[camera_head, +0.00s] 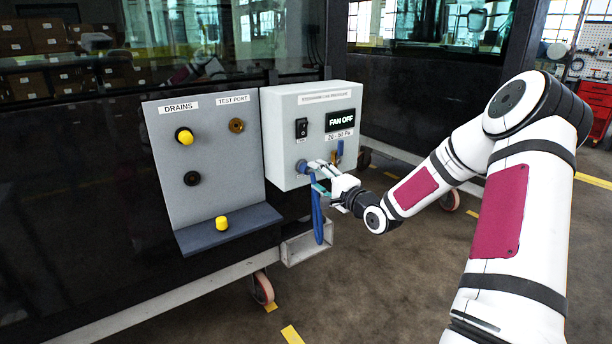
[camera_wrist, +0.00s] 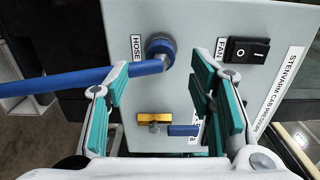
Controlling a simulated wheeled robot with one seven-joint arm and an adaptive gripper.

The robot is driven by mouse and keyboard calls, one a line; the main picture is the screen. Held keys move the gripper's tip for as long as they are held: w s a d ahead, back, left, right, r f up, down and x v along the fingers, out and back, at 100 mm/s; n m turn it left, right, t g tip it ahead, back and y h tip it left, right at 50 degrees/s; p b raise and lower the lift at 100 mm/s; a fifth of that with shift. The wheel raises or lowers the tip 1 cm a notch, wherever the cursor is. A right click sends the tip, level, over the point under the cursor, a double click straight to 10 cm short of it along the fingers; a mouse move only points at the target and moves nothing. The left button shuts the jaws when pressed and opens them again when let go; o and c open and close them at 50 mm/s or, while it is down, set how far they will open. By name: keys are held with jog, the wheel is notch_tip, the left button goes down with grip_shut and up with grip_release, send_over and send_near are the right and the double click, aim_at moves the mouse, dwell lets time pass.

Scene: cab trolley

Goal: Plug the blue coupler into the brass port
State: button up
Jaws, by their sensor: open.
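The blue coupler (camera_wrist: 161,46) sits on the HOSE fitting of the grey control box, and its blue hose (camera_wrist: 65,83) runs left in the wrist view. The coupler also shows in the head view (camera_head: 301,167), partly hidden by my gripper. The hose hangs as a loop below the box (camera_head: 318,218). The brass port (camera_head: 236,125) is on the grey panel under the TEST PORT label, with nothing plugged in. My gripper (camera_head: 322,178) is open in front of the coupler. In the wrist view its teal-padded fingers (camera_wrist: 160,65) are spread apart, the left one overlapping the hose.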

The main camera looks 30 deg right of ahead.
aim_at(312, 173)
jog(key=shift+w, duration=2.4)
jog(key=shift+p, duration=0.65)
grip_shut()
jog(key=shift+s, duration=0.1)
jog(key=shift+s+p, duration=1.65)
jog(key=shift+s, duration=1.25)
